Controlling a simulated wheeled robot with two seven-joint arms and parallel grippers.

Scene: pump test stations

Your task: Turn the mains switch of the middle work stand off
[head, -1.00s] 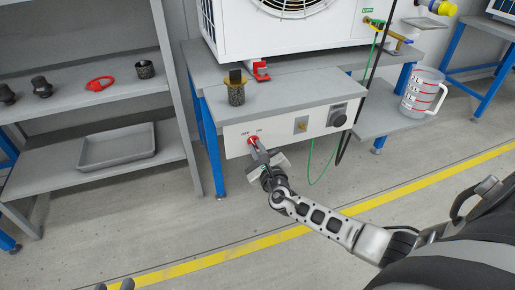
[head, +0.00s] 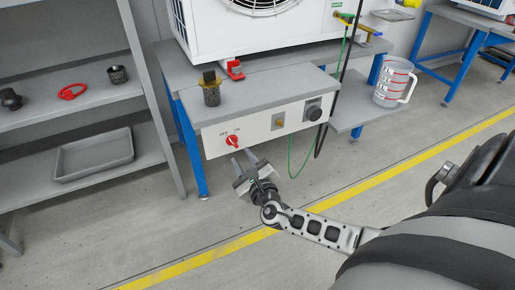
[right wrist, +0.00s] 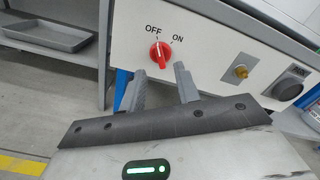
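The mains switch is a red rotary knob (head: 233,141) on the front panel (head: 255,131) of the middle work stand. It also shows in the right wrist view (right wrist: 160,53), with OFF printed at upper left and ON at upper right. Its white mark appears to point up toward OFF. My right gripper (head: 243,157) is just in front of and below the knob, apart from it. Its two fingers are spread and empty, as the right wrist view (right wrist: 160,88) also shows. My left gripper is out of view.
The panel also carries a yellowish small part (head: 278,121) and a black knob (head: 314,113). A dark-topped cup (head: 211,94) and a red part (head: 234,69) stand on the bench. A shelf with a grey tray (head: 95,155) is at left, a jug (head: 392,82) at right. A green cable hangs below the panel.

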